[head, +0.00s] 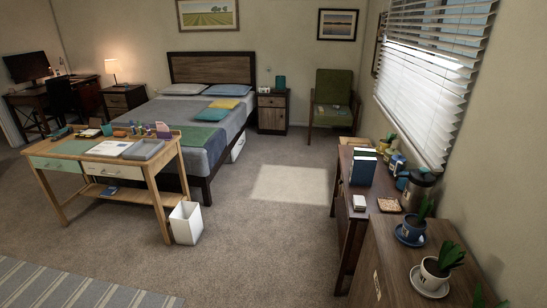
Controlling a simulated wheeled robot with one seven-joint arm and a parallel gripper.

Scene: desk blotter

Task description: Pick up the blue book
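Upright books with blue and green covers (363,170) stand on the dark wooden cabinet at the right, below the window. A small flat dark blue item (110,190), possibly a book, lies on the lower shelf of the light wooden desk at the left. An upright teal item (280,82) stands on the nightstand by the bed; I cannot tell if it is a book. Which of these is the blue book is not clear from this view. My gripper is not in view.
The wooden desk (62,150) holds papers, a grey tray (144,149) and small items. A white bin (186,222) stands beside it. The bed (208,151) is behind. Potted plants (436,268) stand at the right front. The carpet (262,235) between is clear.

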